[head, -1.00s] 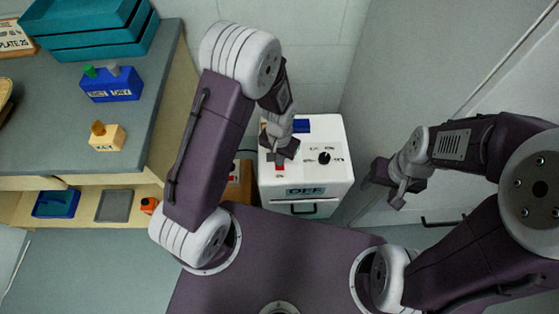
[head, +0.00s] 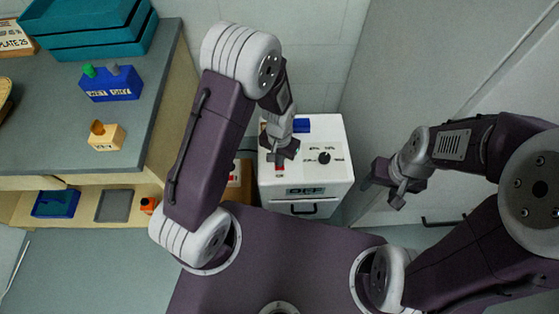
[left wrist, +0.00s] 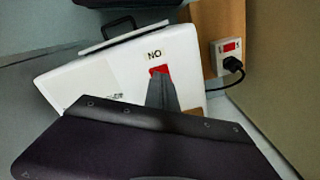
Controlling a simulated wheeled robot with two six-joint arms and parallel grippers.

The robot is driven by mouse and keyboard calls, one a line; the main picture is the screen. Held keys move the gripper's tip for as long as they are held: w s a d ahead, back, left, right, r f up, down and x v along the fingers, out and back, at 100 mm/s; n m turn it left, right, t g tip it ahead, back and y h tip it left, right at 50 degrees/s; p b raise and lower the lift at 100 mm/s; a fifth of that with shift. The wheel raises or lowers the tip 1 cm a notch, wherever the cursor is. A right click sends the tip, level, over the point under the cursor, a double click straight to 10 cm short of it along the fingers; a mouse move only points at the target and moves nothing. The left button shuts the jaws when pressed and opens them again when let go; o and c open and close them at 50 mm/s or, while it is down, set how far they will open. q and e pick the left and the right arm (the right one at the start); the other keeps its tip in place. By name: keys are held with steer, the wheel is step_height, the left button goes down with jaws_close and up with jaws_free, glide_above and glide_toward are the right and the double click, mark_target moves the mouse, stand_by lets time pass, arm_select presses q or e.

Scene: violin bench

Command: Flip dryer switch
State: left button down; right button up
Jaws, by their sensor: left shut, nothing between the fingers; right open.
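The dryer (head: 335,177) is a white box with a black knob (head: 324,157) on top and a front display (head: 306,190) that appears to read OFF. Its red switch (head: 280,169) is on the top's left side, partly hidden by my left gripper (head: 281,160). In the left wrist view the red switch (left wrist: 160,69) sits beside an ON label seen upside down. My left gripper (left wrist: 160,82) is shut and empty, its tips at the switch's edge; I cannot tell whether they touch. My right gripper (head: 396,200) is open and empty, right of the dryer.
A wall socket (left wrist: 230,47) with a black plug stands beside the dryer. A grey-topped bench (head: 50,125) at left holds teal trays (head: 95,35), a blue block (head: 110,88) and a tan block (head: 107,141). A grey wall panel is at right.

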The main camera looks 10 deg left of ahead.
arm_select(q)
steer(key=shift+f+b, duration=0.4)
steer(key=shift+f, duration=0.35)
steer(key=shift+r, duration=0.1)
step_height(320, 180, up, 7)
steer(key=p, duration=0.7)
steer(key=shift+a, duration=0.1)
stand_by(0.4)
